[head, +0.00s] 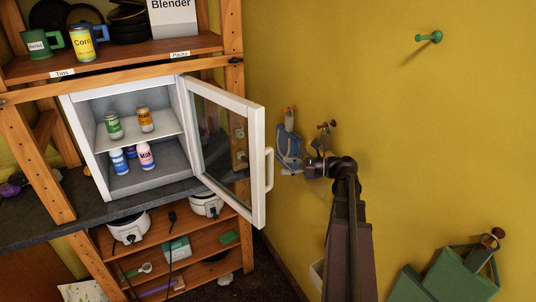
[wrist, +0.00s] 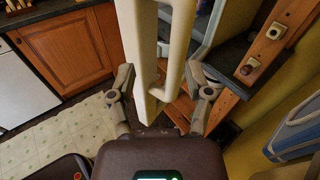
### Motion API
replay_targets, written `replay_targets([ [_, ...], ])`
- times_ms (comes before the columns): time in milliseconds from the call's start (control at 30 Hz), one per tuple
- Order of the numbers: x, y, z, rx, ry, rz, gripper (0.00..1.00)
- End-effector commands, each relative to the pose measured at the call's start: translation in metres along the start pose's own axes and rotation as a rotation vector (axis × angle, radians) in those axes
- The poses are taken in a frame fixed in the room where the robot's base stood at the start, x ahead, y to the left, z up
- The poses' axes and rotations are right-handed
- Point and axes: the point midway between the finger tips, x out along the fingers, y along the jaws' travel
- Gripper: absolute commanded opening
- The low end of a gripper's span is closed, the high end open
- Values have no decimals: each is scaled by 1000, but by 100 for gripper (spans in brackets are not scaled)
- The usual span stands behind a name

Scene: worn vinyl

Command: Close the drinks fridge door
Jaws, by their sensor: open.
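The white drinks fridge (head: 83,128) stands on the dark counter with its glass door (head: 257,200) wide open, swung out to the right. Its pale upright handle (head: 269,170) is on the door's free edge. Inside are two cans on the upper shelf and bottles below, one marked Milk. My gripper (head: 312,168) is to the right of the handle in the head view, apparently empty. In the wrist view my open gripper (wrist: 164,82) has its fingers either side of the handle (wrist: 178,45) and door edge (wrist: 138,50); contact cannot be told.
A blue item (head: 289,150) hangs on the yellow wall close by my gripper. Green wall peg (head: 429,37) and green hanging item (head: 440,278) are farther right. The wooden shelving (head: 232,40) frames the fridge. White appliances (head: 128,230) sit below the counter.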

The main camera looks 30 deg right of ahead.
Motion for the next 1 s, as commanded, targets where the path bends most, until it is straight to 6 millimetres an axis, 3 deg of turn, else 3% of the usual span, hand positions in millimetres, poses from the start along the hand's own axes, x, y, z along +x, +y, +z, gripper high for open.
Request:
replay_targets([
  [100,-16,-9,7,51,-51,-27,65],
  [333,-24,-12,12,80,-82,-38,65],
  [767,-19,-12,12,78,-79,-37,65],
  [1000,-1,-12,13,78,-79,-37,65],
])
